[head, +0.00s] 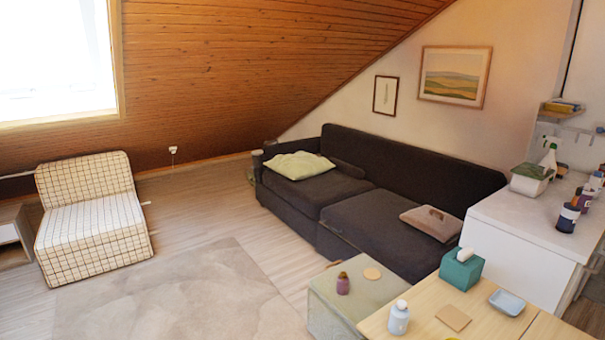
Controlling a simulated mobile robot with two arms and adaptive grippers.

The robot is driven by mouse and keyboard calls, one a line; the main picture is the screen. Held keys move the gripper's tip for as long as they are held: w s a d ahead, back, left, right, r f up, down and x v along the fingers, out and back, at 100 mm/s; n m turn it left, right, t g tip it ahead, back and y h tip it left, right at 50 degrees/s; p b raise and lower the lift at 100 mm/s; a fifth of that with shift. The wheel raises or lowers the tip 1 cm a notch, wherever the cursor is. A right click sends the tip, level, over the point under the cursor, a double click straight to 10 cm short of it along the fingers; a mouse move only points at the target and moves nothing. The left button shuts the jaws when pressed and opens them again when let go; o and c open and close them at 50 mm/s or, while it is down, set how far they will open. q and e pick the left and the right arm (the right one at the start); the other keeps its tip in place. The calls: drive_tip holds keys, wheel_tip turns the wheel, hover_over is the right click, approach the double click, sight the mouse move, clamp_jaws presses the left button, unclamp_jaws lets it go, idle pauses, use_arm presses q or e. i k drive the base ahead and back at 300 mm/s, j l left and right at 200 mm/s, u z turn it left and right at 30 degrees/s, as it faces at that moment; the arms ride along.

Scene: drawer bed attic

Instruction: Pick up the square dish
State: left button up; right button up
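A small light-blue square dish (507,302) with rounded corners lies on the light wooden table (424,307) at the lower right of the head view. It looks empty, and nothing covers it. Neither of my grippers shows in the head view.
Near the dish on the table are a teal tissue box (461,269), a flat tan square (453,317) and a white-blue bottle (398,318). A white cabinet (515,260) with several bottles stands behind. A dark sofa (380,200) is further back; the rug (170,295) is clear.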

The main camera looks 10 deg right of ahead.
sight(509, 304)
drive_tip(key=k+l, duration=0.4)
drive_tip(key=k, duration=0.2)
drive_tip(key=k+z, duration=0.15)
drive_tip(key=z, duration=1.45)
drive_tip(key=i+l+u, duration=0.15)
drive_tip(key=u, duration=1.15)
